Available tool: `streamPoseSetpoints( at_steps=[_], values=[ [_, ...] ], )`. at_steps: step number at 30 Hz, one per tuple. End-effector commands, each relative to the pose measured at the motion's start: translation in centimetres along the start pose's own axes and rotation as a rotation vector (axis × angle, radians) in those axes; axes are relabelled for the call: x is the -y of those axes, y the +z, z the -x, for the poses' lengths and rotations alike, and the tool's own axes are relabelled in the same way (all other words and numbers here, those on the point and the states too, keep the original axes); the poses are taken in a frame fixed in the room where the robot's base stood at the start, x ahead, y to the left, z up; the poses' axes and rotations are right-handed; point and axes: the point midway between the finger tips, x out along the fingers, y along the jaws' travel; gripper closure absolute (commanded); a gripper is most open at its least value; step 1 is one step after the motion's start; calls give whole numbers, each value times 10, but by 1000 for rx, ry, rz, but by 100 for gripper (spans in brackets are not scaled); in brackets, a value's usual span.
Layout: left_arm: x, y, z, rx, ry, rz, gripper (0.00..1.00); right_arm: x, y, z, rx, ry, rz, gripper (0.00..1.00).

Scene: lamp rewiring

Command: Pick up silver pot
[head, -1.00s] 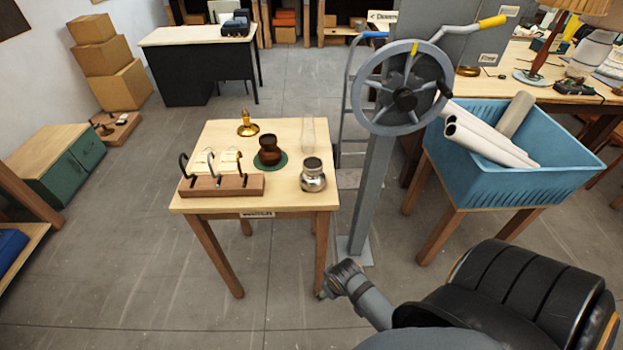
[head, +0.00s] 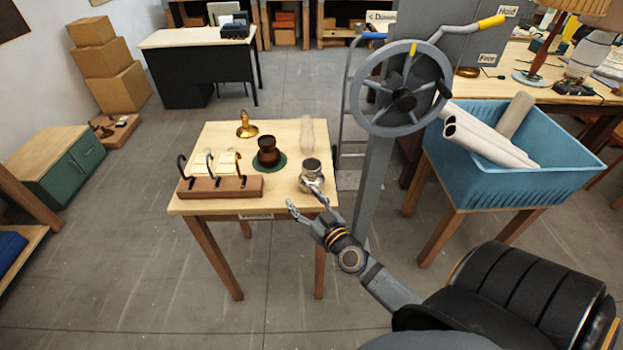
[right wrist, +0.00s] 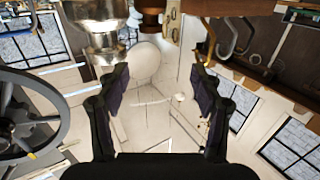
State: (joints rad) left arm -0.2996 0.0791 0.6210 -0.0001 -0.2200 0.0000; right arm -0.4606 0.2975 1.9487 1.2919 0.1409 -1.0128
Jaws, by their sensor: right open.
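The silver pot (head: 311,168), a small round shiny jar with a dark top, stands upright on the small wooden table (head: 225,140) near its right edge. My right gripper (head: 305,200) is open and empty at the table's front right corner, just in front of the pot. One finger overlaps the pot's lower part in the head view; I cannot tell whether it touches. In the right wrist view the pot (right wrist: 98,22) appears at the upper left, beyond the left finger and not between the open fingers (right wrist: 162,90). My left gripper is not in view.
On the same table are a brown pot (head: 267,150) on a green mat, a rack with black hooks (head: 220,187), a brass piece (head: 246,127) and a clear glass (head: 306,132). A grey handwheel stand (head: 377,180) and a blue crate (head: 510,185) stand to the right.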

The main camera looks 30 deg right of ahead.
Motion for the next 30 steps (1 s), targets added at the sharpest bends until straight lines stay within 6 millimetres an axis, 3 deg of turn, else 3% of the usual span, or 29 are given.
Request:
streamPoseSetpoints(
  at_steps=[3,6,10,18,25,30],
  values=[
    [0,0,0,0,0,0,60,-42,7,1,-20,158,1,34],
    [0,0,0,1,0,0,60,-58,10,3,-23,219,4,34],
    [0,0,0,1,0,0,60,-61,10,0,-25,229,3,34],
    [0,1,0,2,0,0,60,-70,10,-42,-25,227,2,34],
    [0,1,-2,2,0,0,60,-73,11,-51,-24,225,3,34],
    [-1,2,-11,2,0,0,60,-83,15,-78,-27,226,2,34]
  ],
)
